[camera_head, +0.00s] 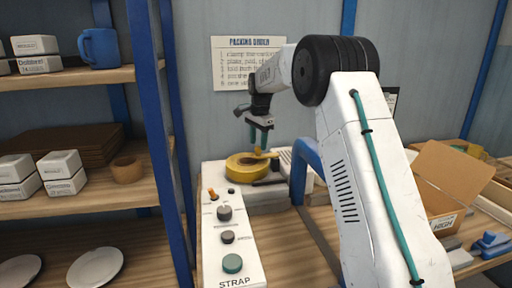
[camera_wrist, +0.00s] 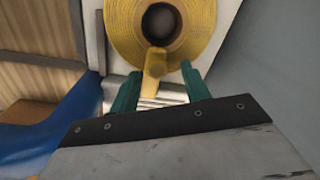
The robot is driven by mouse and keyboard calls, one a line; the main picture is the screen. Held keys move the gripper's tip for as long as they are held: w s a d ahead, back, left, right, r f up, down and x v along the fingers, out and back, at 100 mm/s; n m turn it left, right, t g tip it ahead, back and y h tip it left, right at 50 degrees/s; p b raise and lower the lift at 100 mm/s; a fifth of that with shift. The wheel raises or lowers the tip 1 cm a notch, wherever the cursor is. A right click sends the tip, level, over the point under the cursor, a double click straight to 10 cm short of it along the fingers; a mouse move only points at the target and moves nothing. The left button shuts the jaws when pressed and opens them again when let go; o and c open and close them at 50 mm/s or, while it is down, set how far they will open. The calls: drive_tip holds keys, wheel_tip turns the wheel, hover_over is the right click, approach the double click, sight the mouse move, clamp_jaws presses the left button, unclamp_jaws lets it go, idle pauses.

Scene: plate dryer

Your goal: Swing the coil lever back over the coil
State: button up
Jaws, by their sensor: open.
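The flat yellow strap coil (camera_wrist: 119,30) lies around a dark round hub in the wrist view. It also shows in the head view (camera_head: 238,167), on a white machine top. The yellow-orange coil lever (camera_wrist: 154,70) shows at the coil's near edge, with one end between my fingers. My gripper (camera_wrist: 161,76) is open, its two green fingers on either side of the lever with gaps visible. In the head view my gripper (camera_head: 258,138) points down just above the coil's back right. There the lever is small and hard to make out.
A control panel (camera_head: 228,238) with several knobs stands in front of the coil. A blue frame bar (camera_head: 305,165) rises close to its right. An open cardboard box (camera_head: 452,185) stands on the bench at right. Shelves with boxes and a blue mug (camera_head: 99,48) are at left.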

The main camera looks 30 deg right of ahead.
wheel_tip(320, 180, up, 5)
drive_tip(key=shift+s, duration=0.1)
idle(0.6)
drive_tip(key=shift+n, duration=0.4)
drive_tip(key=f, duration=0.1)
drive_tip(key=s+f+n, duration=0.2)
drive_tip(key=shift+a+f+g, duration=0.1)
drive_tip(key=shift+a+g, duration=0.15)
drive_tip(key=shift+g, duration=0.05)
drive_tip(key=s, duration=0.1)
drive_tip(key=n, duration=0.1)
drive_tip(key=s, duration=0.1)
drive_tip(key=shift+s+a+f, duration=0.3)
drive_tip(key=shift+s+a, duration=0.05)
drive_tip(key=shift+a, duration=0.05)
drive_tip(key=s+a+n, duration=0.4)
drive_tip(key=s, duration=1.1)
drive_tip(key=s+a+r+n, duration=0.1)
drive_tip(key=s+a+n, duration=0.3)
drive_tip(key=s, duration=1.2)
drive_tip(key=s+a+r+n+t, duration=0.1)
drive_tip(key=s+a+n, duration=0.2)
drive_tip(key=s, duration=1.2)
drive_tip(key=shift+s+a+n, duration=0.4)
drive_tip(key=shift+a, duration=0.45)
drive_tip(key=shift+r, duration=0.1)
